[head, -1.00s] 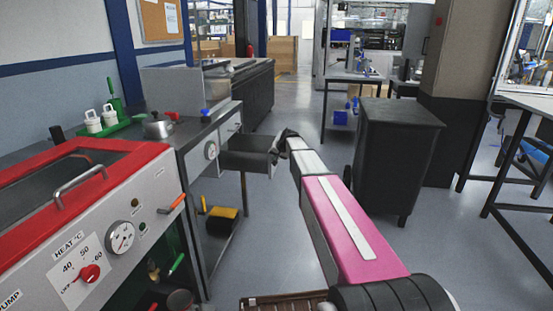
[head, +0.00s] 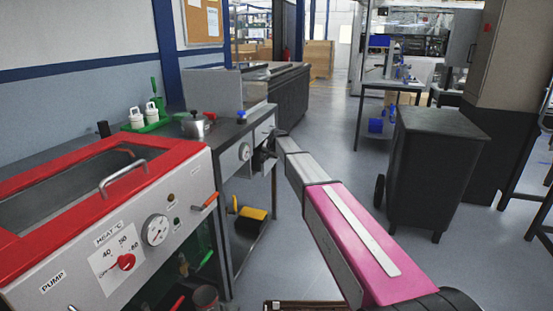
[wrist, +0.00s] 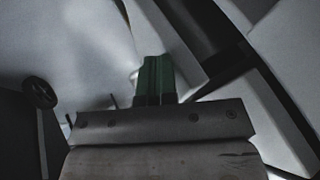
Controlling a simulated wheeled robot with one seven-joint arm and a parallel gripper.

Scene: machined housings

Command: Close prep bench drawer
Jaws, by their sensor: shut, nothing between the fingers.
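The drawer is at the bench front beside my gripper (head: 265,153). My gripper is shut and empty, close against the bench front. In the wrist view its green fingers (wrist: 155,77) are together in front of pale panels; contact cannot be made out.
A red-topped heated bath (head: 110,215) stands at the near left. A dark wheeled cabinet (head: 435,165) stands right of my arm. A yellow-and-black item (head: 250,220) lies on the bench's lower shelf. Open floor lies between bench and cabinet.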

